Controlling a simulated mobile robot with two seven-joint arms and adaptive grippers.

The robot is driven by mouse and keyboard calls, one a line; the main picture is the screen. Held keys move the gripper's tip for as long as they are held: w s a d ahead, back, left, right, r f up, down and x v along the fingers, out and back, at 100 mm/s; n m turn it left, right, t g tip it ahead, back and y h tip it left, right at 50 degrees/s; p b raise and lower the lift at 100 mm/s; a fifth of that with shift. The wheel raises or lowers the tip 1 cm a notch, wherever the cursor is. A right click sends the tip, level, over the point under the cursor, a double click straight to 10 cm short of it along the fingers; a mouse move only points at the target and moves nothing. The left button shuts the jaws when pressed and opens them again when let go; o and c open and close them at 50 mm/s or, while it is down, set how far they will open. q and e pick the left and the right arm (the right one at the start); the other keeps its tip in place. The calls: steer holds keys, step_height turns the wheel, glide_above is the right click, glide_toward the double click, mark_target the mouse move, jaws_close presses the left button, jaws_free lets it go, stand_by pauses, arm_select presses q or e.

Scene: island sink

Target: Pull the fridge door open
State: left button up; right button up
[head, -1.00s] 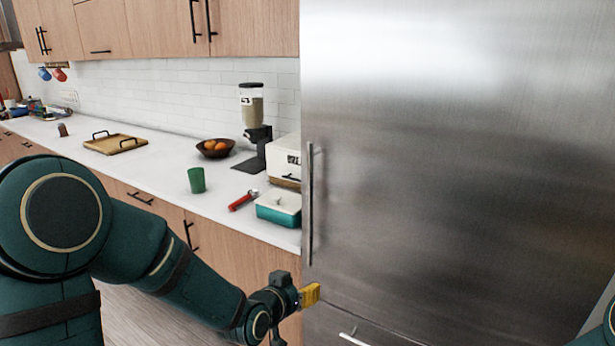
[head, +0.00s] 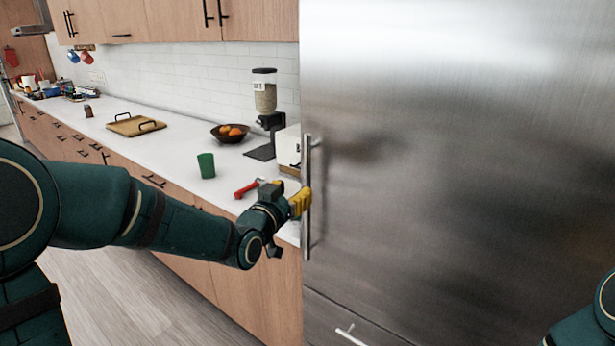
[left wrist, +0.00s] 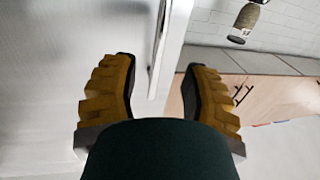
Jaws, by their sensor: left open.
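The stainless steel fridge door (head: 450,150) fills the right of the head view and looks shut. Its vertical bar handle (head: 308,160) runs along the door's left edge. My left gripper (head: 303,203) is at the lower half of the handle, with its yellow fingers overlapping it in the head view. In the left wrist view my left gripper (left wrist: 155,88) is open, and the handle (left wrist: 159,45) lies between the lines of the two fingers. Whether a finger touches the handle, I cannot tell. Of my right arm only a dark green part shows; its gripper is out of view.
A drawer handle (head: 350,335) sits below the door. Left of the fridge, the white counter (head: 175,160) holds a green cup (head: 206,165), a red-handled tool (head: 247,188), a fruit bowl (head: 230,133), a dispenser (head: 264,95) and a tray (head: 135,125). Wooden floor is clear at lower left.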

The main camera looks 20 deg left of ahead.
mark_target(306, 178)
arm_select(q)
steer(key=w, duration=0.2)
steer(key=w+d, duration=0.1)
steer(key=w, duration=0.5)
steer(key=shift+w+d, duration=0.2)
steer(key=shift+c, duration=0.4)
jaws_close()
